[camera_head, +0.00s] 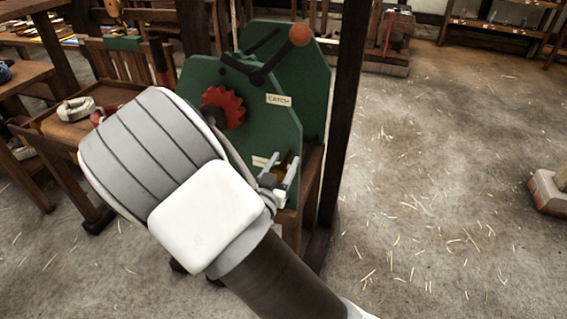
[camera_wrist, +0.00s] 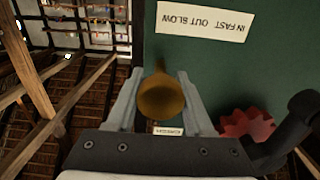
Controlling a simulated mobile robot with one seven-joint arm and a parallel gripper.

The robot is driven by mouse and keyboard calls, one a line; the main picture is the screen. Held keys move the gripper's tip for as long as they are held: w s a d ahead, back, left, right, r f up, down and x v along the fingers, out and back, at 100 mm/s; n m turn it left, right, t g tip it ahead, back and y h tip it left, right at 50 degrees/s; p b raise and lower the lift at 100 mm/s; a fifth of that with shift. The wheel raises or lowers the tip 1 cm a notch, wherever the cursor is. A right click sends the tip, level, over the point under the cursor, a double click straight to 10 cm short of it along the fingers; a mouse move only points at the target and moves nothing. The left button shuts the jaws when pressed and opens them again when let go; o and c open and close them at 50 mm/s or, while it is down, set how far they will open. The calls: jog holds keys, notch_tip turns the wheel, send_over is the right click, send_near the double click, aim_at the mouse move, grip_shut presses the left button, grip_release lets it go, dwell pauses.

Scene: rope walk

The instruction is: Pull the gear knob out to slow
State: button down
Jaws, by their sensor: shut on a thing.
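The gear knob (camera_wrist: 160,97) is a round brass knob on the green machine panel (camera_head: 245,85). In the wrist view it sits between the two grey fingers of my gripper (camera_wrist: 160,105), which is shut on it. In the head view my gripper (camera_head: 284,179) is at the panel's lower right, and only a little of the knob shows there. A label above the knob in the wrist view (camera_wrist: 203,20) reads "IN FAST OUT SLOW". How far the knob stands out from the panel is hard to tell.
A red gear wheel (camera_head: 223,106), a dark crank with an orange ball handle (camera_head: 300,34) and a "CATCH" label (camera_head: 279,100) are on the machine. A dark post (camera_head: 346,110) stands close on its right. Straw-strewn floor (camera_head: 450,190) lies open to the right.

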aim_at(278, 174)
dwell(0.3)
jog(key=v, duration=0.3)
jog(key=shift+f, duration=0.1)
jog(key=shift+c, duration=1.7)
grip_release()
jog(key=shift+s+a, duration=0.1)
jog(key=p+v, duration=0.2)
jog(key=v, duration=1.5)
jog(key=shift+s+p, duration=0.25)
jog(key=shift+p, duration=0.05)
jog(key=shift+w, duration=0.1)
